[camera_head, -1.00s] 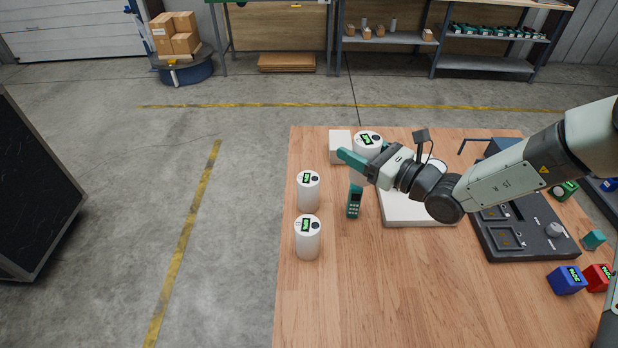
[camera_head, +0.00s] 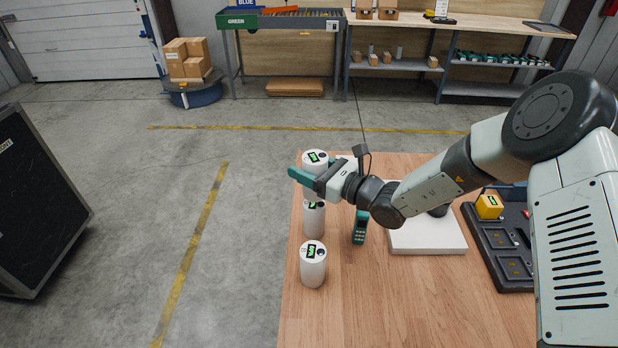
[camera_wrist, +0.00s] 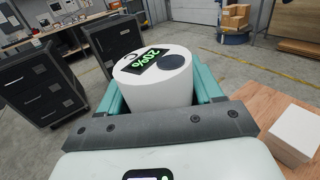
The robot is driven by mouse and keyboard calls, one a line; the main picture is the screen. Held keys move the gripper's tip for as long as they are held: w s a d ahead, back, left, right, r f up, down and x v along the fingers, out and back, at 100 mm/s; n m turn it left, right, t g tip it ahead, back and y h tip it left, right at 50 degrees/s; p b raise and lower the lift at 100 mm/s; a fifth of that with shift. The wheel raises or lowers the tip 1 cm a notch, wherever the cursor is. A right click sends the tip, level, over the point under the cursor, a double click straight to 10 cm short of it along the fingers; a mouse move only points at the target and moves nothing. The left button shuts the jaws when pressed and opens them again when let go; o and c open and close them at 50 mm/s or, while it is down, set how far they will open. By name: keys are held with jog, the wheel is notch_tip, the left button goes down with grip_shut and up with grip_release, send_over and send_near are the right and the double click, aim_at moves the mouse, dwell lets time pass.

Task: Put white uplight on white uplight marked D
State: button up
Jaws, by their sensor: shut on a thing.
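My gripper (camera_head: 308,174) is shut on a white uplight (camera_head: 314,157), a cylinder with a small green-lit display and a dark disc on its top. In the wrist view the held white uplight (camera_wrist: 157,88) stands between the teal fingers, and its display seems to read 200%. Two more white uplights stand upright at the table's left edge: a rear one (camera_head: 314,226) just in front of my gripper and a front one (camera_head: 313,268) nearer the camera. The rear one's top is partly covered by my gripper. I cannot read which is marked D.
A dark green handheld device (camera_head: 360,228) lies right of the standing uplights. A white slab (camera_head: 428,240) and a dark tray (camera_head: 500,262) with a yellow block (camera_head: 489,206) are further right. A white box (camera_wrist: 296,132) is on the table. The front of the table is clear.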

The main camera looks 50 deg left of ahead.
jog(key=shift+f, duration=1.5)
jog(key=shift+f, duration=0.2)
jog(key=o, duration=1.5)
jog(key=shift+o, duration=0.2)
jog(key=shift+r, duration=0.1)
jog(key=shift+w+d, duration=0.1)
jog(key=shift+d, duration=0.25)
jog(key=w+d, duration=0.2)
jog(key=d, duration=0.9)
